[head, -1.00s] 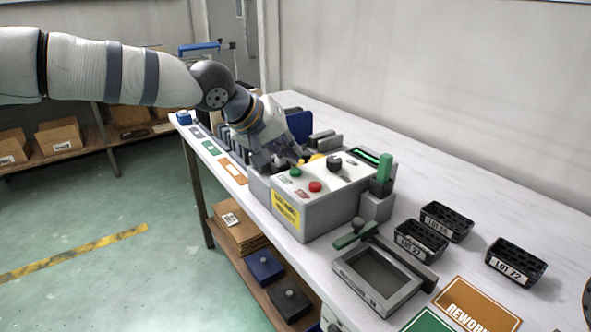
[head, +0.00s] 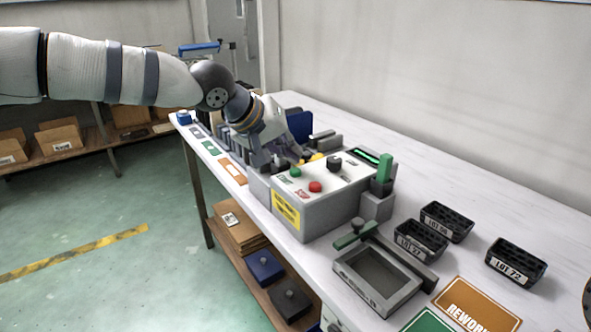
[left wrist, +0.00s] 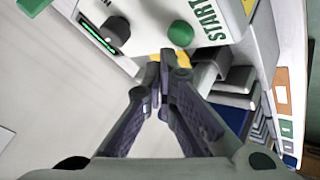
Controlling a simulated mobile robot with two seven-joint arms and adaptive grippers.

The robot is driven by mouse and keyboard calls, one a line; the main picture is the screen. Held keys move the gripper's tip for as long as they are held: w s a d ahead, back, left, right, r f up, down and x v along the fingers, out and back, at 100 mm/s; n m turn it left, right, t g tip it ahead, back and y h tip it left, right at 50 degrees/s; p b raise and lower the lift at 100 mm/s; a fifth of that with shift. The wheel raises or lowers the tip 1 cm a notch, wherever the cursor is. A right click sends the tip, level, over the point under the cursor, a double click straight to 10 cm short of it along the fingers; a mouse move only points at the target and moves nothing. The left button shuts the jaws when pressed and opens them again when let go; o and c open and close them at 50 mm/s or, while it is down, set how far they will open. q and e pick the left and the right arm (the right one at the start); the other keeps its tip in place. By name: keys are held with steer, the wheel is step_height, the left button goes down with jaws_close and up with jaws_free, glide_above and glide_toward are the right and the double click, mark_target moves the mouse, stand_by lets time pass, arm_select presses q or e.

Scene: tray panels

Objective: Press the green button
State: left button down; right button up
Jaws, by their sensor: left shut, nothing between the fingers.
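The green button (head: 295,172) is a round cap on the top panel of a grey and white control box (head: 330,207). In the left wrist view the green button (left wrist: 181,33) sits beside the word START, just beyond my fingertips. My left gripper (head: 303,158) is behind the button in the head view, apart from it. In the left wrist view the fingers of my left gripper (left wrist: 161,60) are shut with nothing between them. A red button (head: 315,187) and a black knob (head: 334,163) are on the same panel. My right gripper is not in view.
A green-handled lever (head: 384,168) stands at the box's right end. A grey frame fixture (head: 345,280) and black lot bins (head: 446,222) lie to the right. Dark blocks stand behind my left gripper. The bench is clear along the wall.

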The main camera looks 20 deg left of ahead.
arm_select(q)
steer(key=shift+f, duration=0.1)
steer(key=shift+f, duration=0.35)
